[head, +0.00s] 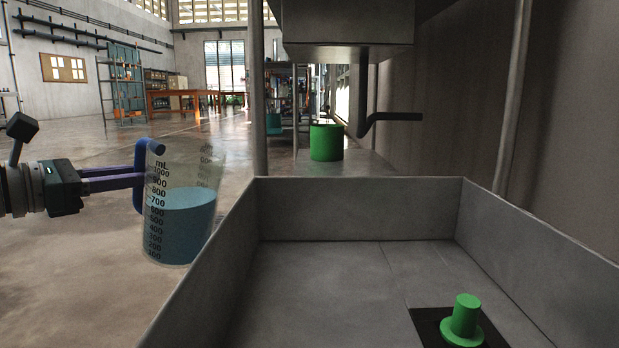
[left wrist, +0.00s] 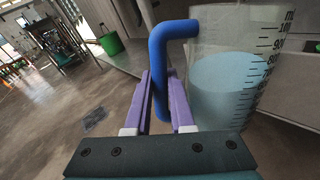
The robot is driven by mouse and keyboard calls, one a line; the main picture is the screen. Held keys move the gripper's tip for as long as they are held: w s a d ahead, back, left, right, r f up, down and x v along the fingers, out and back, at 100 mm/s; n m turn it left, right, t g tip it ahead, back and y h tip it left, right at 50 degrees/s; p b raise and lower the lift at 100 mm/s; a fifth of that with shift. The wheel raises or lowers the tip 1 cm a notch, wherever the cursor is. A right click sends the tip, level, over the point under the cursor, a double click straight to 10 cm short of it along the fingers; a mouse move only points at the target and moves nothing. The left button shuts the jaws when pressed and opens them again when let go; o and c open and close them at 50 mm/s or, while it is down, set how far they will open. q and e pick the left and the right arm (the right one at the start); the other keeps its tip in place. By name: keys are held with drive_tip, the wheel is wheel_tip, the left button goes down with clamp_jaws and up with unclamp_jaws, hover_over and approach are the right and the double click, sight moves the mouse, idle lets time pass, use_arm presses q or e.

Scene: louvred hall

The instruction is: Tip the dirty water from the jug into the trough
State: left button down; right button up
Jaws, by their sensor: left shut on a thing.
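The clear jug (head: 185,210) with black mL marks holds blue-tinted water up to around the 700 mark. It is tilted slightly and hangs in the air just left of the trough's left wall. My left gripper (head: 138,180) is shut on the jug's blue handle; the jug (left wrist: 235,75) and handle (left wrist: 158,75) also show in the left wrist view, with the purple fingers on both sides of the handle. The grey trough (head: 360,210) is in front of me, with a green plug-like piece (head: 465,318) in a dark square on its floor. My right gripper is not in view.
A bent dark pipe (head: 385,120) comes down from a grey box (head: 345,25) above the trough's far side. A green bucket (head: 327,142) stands beyond the trough. A thin post (head: 258,90) rises at its far left corner. Open floor lies left.

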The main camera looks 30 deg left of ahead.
use_arm(q)
drive_tip(key=r+m, duration=0.1)
drive_tip(key=r, duration=0.1)
drive_tip(key=shift+w+d+r+m+p, duration=0.1)
drive_tip(key=shift+w+r+m+p, duration=0.1)
drive_tip(key=shift+r+m+p, duration=0.15)
drive_tip(key=d+r+m+p, duration=0.1)
drive_tip(key=p, duration=0.2)
drive_tip(key=d+r+m+g+y+p, duration=0.1)
drive_tip(key=d+r+p, duration=0.1)
drive_tip(key=w+d+r+m+p, duration=0.1)
drive_tip(key=r+p, duration=0.1)
drive_tip(key=p, duration=0.1)
drive_tip(key=shift+d+m+p, duration=0.25)
drive_tip(key=shift+p, duration=0.05)
drive_tip(key=shift+d+g, duration=0.15)
drive_tip(key=shift+g, duration=0.15)
drive_tip(key=shift+f, duration=0.15)
